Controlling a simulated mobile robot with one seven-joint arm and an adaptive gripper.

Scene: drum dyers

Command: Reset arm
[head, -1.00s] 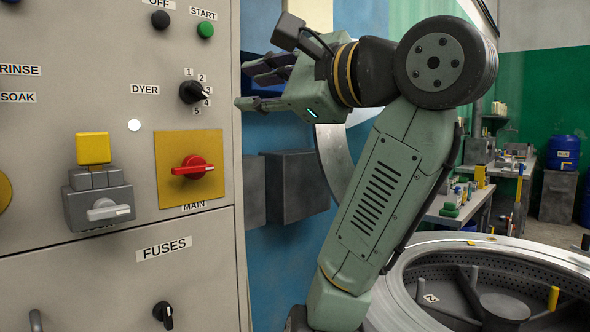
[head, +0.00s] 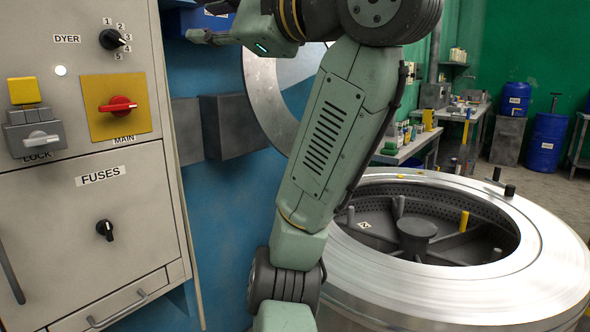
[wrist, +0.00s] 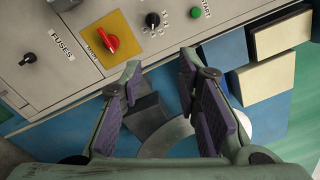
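My gripper (head: 200,30) is at the top of the head view, beside the right edge of the grey control panel (head: 60,220); part of it is cut off by the frame. In the wrist view my gripper (wrist: 160,70) has its two purple-padded fingers spread apart with nothing between them. The panel with the red MAIN switch (head: 118,105) also shows beyond the fingers in the wrist view. My green arm rises through the middle of the head view, bent at the top.
A large round metal drum (head: 480,250) stands right of my arm. Grey boxes (head: 235,125) stick out from the blue wall near the panel. A workbench with bottles (head: 405,145) and blue barrels (head: 547,140) stand behind. Floor shows at the far right.

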